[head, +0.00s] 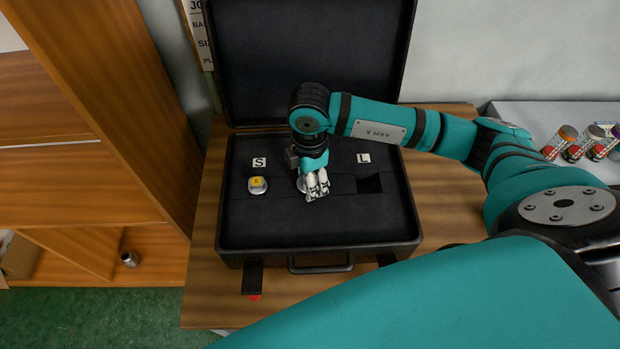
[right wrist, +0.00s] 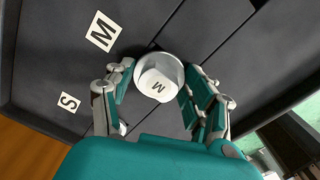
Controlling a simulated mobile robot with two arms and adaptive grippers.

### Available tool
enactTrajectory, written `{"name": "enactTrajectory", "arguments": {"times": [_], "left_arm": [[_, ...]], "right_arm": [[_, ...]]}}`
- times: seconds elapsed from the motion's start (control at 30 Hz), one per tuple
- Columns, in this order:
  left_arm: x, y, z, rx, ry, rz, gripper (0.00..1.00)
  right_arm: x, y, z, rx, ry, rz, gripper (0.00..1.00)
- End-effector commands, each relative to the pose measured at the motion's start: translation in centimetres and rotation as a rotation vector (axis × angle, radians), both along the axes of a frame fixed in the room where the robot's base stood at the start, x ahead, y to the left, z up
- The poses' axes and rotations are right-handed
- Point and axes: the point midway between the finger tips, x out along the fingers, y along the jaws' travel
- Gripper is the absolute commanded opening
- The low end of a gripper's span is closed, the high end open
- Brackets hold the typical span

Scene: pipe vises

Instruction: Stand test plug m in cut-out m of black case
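The black case (head: 320,232) lies open on a wooden table, with cut-outs along its dark insert. Test plug m (right wrist: 158,78), a silver round plug with a white top marked M, appears upright at the middle cut-out beside the M label (right wrist: 103,31). My right gripper (right wrist: 157,92) is over it, pointing down, with its fingers spread on either side of the plug. In the head view the right gripper (head: 316,190) hides most of the plug and the M label. How deep the plug sits cannot be told. My left gripper is not in view.
A yellow-topped plug (head: 258,185) stands under the S label (head: 259,162). The cut-out under L (head: 370,183) is empty. The case lid (head: 310,50) stands up behind. Several cans (head: 560,140) are on a pale surface at right. A wooden shelf (head: 110,110) is at left.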

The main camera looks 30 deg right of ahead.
Motion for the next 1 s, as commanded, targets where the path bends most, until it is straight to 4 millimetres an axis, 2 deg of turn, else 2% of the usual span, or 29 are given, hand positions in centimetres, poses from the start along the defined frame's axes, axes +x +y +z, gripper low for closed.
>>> {"name": "enactTrajectory", "arguments": {"times": [0.03,0.13,0.77,0.93,1.0], "left_arm": [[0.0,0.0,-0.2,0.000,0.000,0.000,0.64],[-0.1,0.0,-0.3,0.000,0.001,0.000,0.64],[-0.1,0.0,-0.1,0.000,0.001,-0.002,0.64],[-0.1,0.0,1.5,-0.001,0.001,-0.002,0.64],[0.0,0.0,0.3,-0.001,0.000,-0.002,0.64]], "right_arm": [[-0.7,0.1,-1.1,-0.002,0.022,0.002,0.62],[-0.7,0.1,-1.1,-0.002,0.023,0.002,0.74],[-0.6,0.1,-0.8,-0.001,0.021,0.005,0.74],[-0.6,0.1,1.1,-0.001,0.018,0.004,0.74],[-0.3,0.1,1.6,0.001,0.011,0.003,0.74]]}}
